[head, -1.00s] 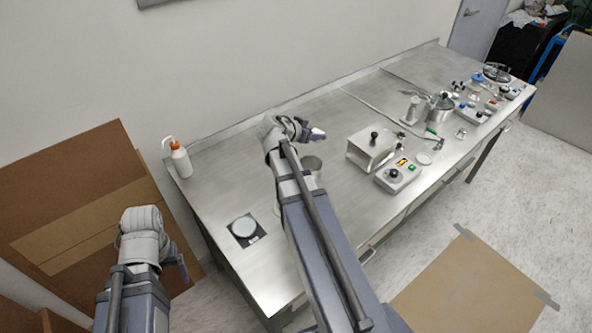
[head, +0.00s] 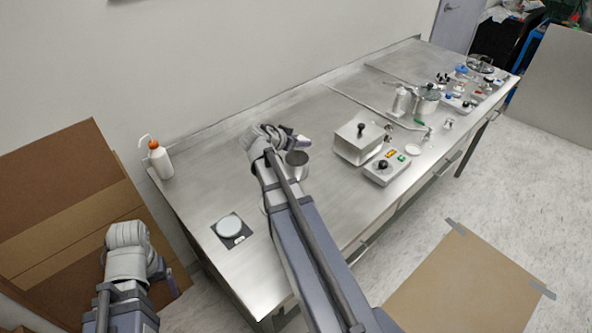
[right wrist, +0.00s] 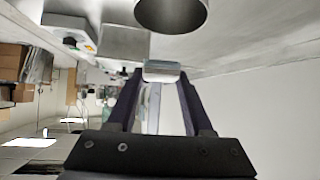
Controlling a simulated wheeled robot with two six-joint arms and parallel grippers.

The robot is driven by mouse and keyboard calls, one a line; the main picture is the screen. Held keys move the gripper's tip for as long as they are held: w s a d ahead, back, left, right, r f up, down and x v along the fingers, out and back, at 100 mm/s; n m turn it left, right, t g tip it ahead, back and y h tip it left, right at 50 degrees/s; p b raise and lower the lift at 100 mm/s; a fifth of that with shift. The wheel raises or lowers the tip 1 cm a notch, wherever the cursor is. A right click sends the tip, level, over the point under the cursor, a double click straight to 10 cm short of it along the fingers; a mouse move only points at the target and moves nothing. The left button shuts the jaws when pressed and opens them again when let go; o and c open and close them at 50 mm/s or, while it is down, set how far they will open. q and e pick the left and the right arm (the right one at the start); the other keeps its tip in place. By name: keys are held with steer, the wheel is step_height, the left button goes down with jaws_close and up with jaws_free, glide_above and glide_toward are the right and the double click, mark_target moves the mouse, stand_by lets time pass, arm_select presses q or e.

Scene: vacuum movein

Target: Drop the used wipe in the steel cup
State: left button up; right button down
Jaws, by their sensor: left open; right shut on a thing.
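The steel cup (head: 297,164) stands on the steel bench, partly hidden behind my right arm. It also shows at the top edge of the right wrist view (right wrist: 170,14), with its round dark opening in sight. My right gripper (head: 298,143) is close to the cup. In the right wrist view its two fingers are shut on a small pale folded wipe (right wrist: 161,71), which is apart from the cup. My left gripper (head: 174,277) is open and empty, off the bench's left end.
A white bottle with an orange cap (head: 160,162) stands at the back left corner. A round dish on a dark square (head: 229,227) lies near the left end. A steel box with a black knob (head: 358,142) and a control unit (head: 384,171) stand right of the cup.

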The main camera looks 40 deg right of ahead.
steer(key=shift+c, duration=1.1)
jaws_free()
steer(key=shift+r, duration=0.1)
steer(key=p+v, duration=0.4)
steer(key=v, duration=0.3)
steer(key=shift+a+r, duration=0.2)
steer(key=shift+a, duration=0.1)
steer(key=b+x, duration=0.4)
steer(key=x, duration=0.3)
steer(key=shift+d+f, duration=0.2)
steer(key=shift+f, duration=0.2)
steer(key=shift+d+r, duration=0.15)
steer(key=shift+r, duration=0.2)
steer(key=shift+r+p, duration=0.45)
steer(key=shift+p, duration=0.2)
